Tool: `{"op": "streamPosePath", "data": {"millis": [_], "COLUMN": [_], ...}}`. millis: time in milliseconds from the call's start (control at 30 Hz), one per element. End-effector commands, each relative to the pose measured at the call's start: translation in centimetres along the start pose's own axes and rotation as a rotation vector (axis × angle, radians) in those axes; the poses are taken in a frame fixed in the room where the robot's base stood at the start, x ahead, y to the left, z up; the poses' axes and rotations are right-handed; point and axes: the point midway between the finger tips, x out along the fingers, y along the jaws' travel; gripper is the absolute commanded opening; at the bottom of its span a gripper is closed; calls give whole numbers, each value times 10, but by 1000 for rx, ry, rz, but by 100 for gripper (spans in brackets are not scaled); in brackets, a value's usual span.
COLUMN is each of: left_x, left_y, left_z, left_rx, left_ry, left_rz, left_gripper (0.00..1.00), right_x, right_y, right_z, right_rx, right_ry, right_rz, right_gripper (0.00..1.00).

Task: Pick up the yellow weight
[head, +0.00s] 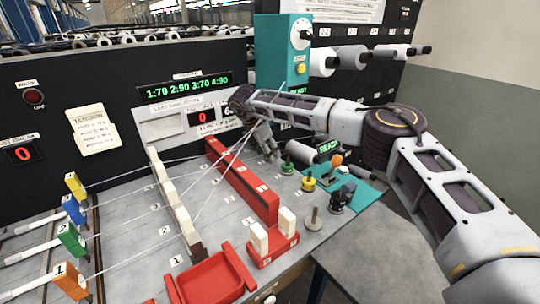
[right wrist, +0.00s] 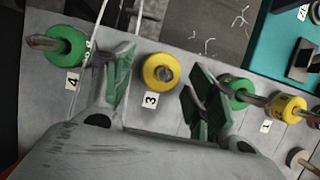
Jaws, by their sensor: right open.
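My right gripper (head: 268,148) reaches in from the right, over the row of weights beside the red rail. In the right wrist view its green-padded fingers (right wrist: 163,80) are open and empty. A yellow weight (right wrist: 162,72) by label 3 shows between and beyond the fingertips, not gripped. In the head view the gripper seems to hide it. A second yellow weight (right wrist: 289,108) near label 1 is further right, and also shows in the head view (head: 308,184). My left gripper is not in view.
Green weights (right wrist: 66,46) (right wrist: 238,92) stand on either side of the yellow one by label 3; the right one is close to the right finger. A teal panel (right wrist: 272,60) with controls is at the right. Threads run across the table toward the gripper.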

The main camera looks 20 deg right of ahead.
Motion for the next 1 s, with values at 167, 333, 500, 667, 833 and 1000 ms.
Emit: {"op": "streamPosePath", "data": {"millis": [167, 333, 500, 667, 833, 1000], "left_x": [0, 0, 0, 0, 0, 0], "left_y": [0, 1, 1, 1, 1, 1], "left_z": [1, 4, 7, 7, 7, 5], "left_rx": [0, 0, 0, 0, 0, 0], "left_ry": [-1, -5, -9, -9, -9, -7], "left_rz": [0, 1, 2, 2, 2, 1], "left_gripper": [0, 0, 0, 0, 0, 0], "right_x": [0, 0, 0, 0, 0, -1], "right_y": [0, 0, 0, 0, 0, 0], "right_z": [0, 0, 0, 0, 0, 0], "right_rx": [0, 0, 0, 0, 0, 0], "right_ry": [0, 0, 0, 0, 0, 0], "right_rz": [0, 0, 0, 0, 0, 1], "right_gripper": [57, 57, 39, 19, 19, 19]}}
